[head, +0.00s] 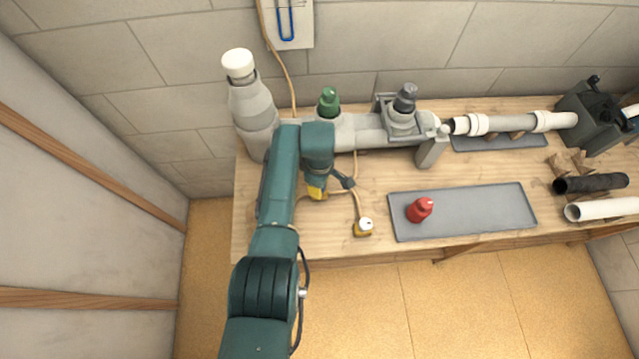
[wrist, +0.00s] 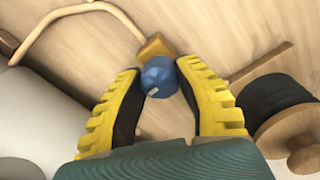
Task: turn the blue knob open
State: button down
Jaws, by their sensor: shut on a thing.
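The blue knob (wrist: 160,78) shows in the wrist view, on a brass valve body (wrist: 155,46) at the end of a copper pipe (wrist: 80,12). My gripper (wrist: 158,73) has its yellow-and-black fingers shut on the knob, one on each side. A pale mark shows on the knob's face; I cannot tell how far the knob is turned. In the head view my gripper (head: 318,191) is low over the left part of the bench, and the arm and gripper hide the blue knob.
A brass valve with a white knob (head: 364,227) stands right of my gripper. A red-capped piece (head: 419,210) rests on a grey mat (head: 480,213). Behind are a large grey bottle-shaped vessel (head: 253,108), a green knob (head: 328,101) and grey piping. The wrist view shows a black spool (wrist: 270,105) at right.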

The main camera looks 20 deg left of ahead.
jog(key=shift+s+f, duration=0.1)
jog(key=shift+f, duration=0.1)
jog(key=c, duration=0.7)
grip_release()
jog(key=shift+d+r, duration=0.1)
jog(key=shift+o, duration=0.2)
jog(key=shift+r, duration=0.1)
jog(key=shift+r, duration=0.4)
notch_tip(320, 180, up, 11)
